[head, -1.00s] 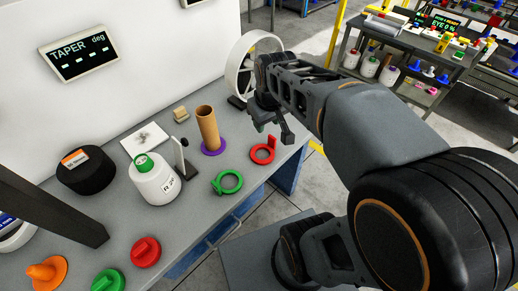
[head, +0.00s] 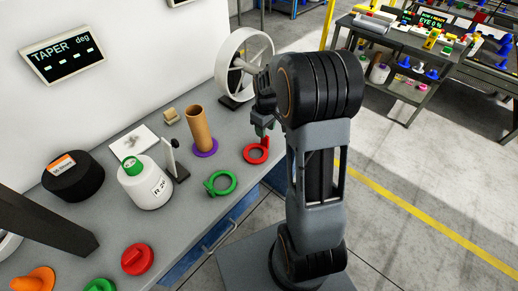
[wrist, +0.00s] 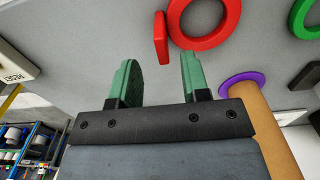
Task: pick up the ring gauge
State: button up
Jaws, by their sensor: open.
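Two ring gauges lie flat on the grey bench, each with an upright grip tab. The red ring gauge (head: 254,161) is farther from me; the green ring gauge (head: 222,193) is nearer. My gripper (head: 262,131) is open and empty, just above and behind the red one in the head view. In the wrist view, the red ring gauge (wrist: 206,43) is beyond the green fingers of my gripper (wrist: 158,62), its tab roughly in line with the gap between them. The green ring gauge (wrist: 296,18) is at that view's top right edge.
A brown tube (head: 199,130) stands on a purple disc (head: 204,153) left of the red gauge. A white handwheel (head: 222,70) stands behind. The bench edge is close on the right.

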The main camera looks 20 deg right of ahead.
aim_at(265, 140)
jog(key=shift+s+f+p, duration=0.2)
jog(key=shift+f+p, duration=0.35)
jog(key=shift+f, duration=2.5)
grip_shut()
